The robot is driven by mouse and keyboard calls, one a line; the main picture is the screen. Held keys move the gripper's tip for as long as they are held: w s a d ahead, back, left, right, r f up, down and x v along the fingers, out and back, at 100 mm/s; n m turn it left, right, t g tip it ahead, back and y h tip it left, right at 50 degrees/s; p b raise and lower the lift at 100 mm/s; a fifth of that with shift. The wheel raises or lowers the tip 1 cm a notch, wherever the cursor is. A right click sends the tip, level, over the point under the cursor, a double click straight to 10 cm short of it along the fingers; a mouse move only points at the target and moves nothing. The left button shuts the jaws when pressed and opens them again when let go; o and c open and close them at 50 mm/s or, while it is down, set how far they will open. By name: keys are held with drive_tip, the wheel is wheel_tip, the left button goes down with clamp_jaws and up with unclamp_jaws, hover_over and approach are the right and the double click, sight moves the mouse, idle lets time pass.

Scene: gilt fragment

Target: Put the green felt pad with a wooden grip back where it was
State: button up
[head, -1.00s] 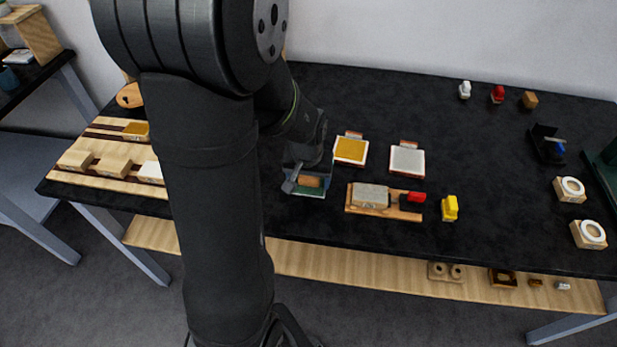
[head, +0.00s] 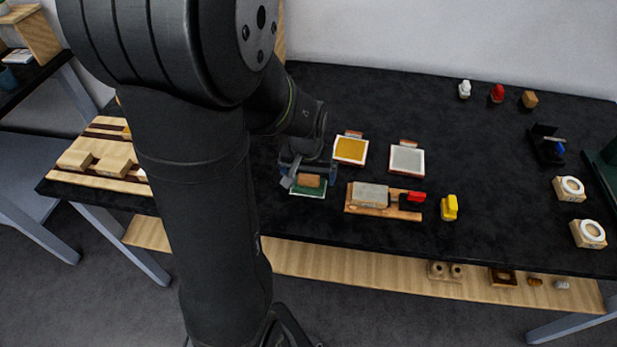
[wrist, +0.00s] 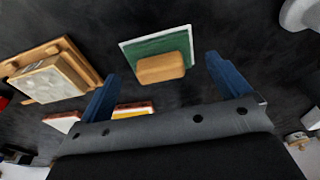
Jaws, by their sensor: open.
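The green felt pad (head: 308,191) lies on the black table near its front edge, with a pale edge around it. Its wooden grip (head: 309,181) faces up. In the wrist view the felt (wrist: 150,45) and the grip (wrist: 161,67) lie just beyond and between my fingertips. My gripper (head: 310,177) is open and empty. Its blue fingers (wrist: 163,66) stand wide to either side of the grip, apart from it. The exact height of the fingers above the table is hard to tell.
Right of the pad is a wooden board (head: 383,210) with a grey block and a red-handled item. A yellow pad (head: 351,149) and a grey pad (head: 407,159) lie behind. A yellow item (head: 449,208) stands further right. A striped wooden board (head: 92,178) lies left.

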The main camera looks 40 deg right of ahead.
sight(307, 191)
wheel_tip(307, 191, up, 10)
drive_tip(key=s+a, duration=0.1)
drive_tip(key=shift+f, duration=0.1)
idle(0.4)
drive_tip(key=f, duration=0.8)
drive_tip(key=w+d+f, duration=0.1)
drive_tip(key=f, duration=0.2)
drive_tip(key=shift+w+f, duration=0.1)
drive_tip(key=shift+f, duration=0.3)
drive_tip(key=shift+d+r, duration=0.1)
drive_tip(key=shift+r, duration=0.65)
